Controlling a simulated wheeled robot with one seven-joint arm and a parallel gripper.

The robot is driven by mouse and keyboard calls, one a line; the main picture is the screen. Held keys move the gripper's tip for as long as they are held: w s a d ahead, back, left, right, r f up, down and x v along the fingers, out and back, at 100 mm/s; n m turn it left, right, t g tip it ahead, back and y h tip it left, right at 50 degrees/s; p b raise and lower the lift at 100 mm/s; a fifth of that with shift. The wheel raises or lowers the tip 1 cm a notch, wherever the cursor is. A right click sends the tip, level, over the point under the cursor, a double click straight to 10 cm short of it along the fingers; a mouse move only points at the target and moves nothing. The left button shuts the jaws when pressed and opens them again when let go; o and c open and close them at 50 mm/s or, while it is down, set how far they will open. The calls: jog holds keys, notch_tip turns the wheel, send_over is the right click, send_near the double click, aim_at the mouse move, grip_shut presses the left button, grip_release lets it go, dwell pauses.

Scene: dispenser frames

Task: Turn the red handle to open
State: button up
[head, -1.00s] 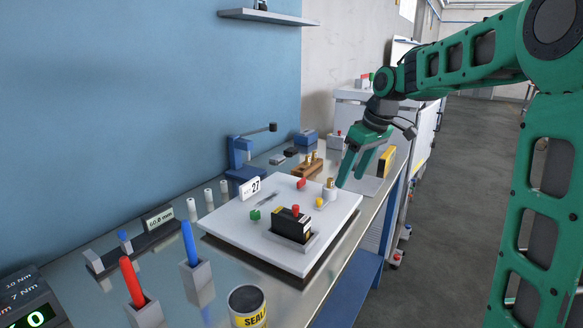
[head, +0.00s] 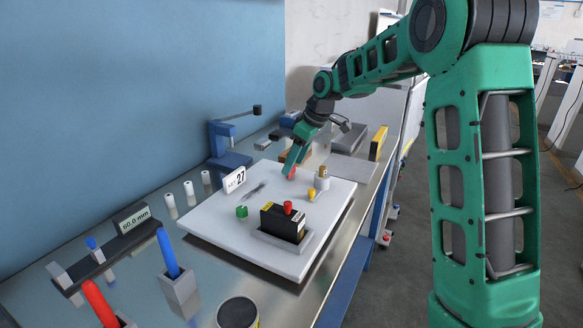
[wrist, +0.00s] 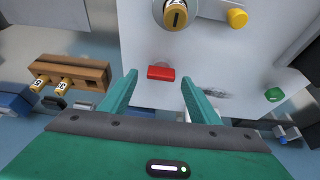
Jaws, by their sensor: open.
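The red handle (wrist: 161,73) is a small red bar on the white panel (wrist: 215,60). In the wrist view it lies between the fingertips of my gripper (wrist: 159,78), with a gap visible on both sides. In the head view the red handle (head: 291,174) shows at the panel's back edge, partly hidden by the fingers of my gripper (head: 289,169). My gripper is open and points down at the handle. I cannot tell whether a finger touches it.
A brass cylinder in a white holder (head: 322,180) and a yellow knob (head: 311,193) stand right of the handle. A green knob (head: 242,212) and a black box (head: 282,224) with a red top stand nearer. A blue press (head: 228,158) stands left; a wooden block (wrist: 75,68) lies beside the panel.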

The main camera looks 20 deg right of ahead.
jog(key=shift+x, duration=1.05)
jog(key=c, duration=1.1)
jog(key=shift+o, duration=0.2)
